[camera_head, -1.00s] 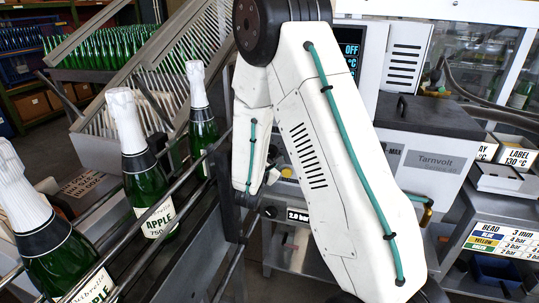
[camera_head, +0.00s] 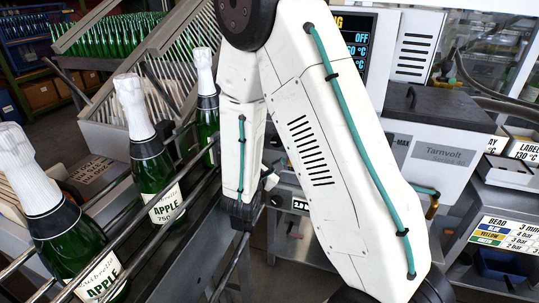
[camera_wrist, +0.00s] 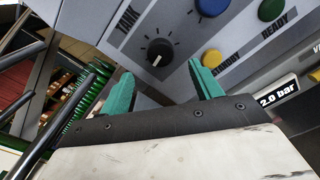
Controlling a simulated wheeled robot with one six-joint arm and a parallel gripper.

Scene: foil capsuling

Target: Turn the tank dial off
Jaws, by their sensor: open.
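The tank dial (camera_wrist: 159,52) is a round black knob with a white mark on a grey panel in the wrist view. Tick marks ring it, and the word TANK (camera_wrist: 129,17) is printed beside it. The white mark points roughly toward the bottom of the picture. My gripper (camera_wrist: 163,80) is open, its two teal fingers apart and empty. The dial shows beyond the gap between the fingertips, and I see no contact. In the head view my white arm hides the dial.
Blue (camera_wrist: 211,6) and yellow (camera_wrist: 211,58) buttons sit right of the dial, near the right finger. In the head view, foil-topped bottles (camera_head: 150,165) stand behind rails at left. A screen (camera_head: 356,50) partly shows OFF.

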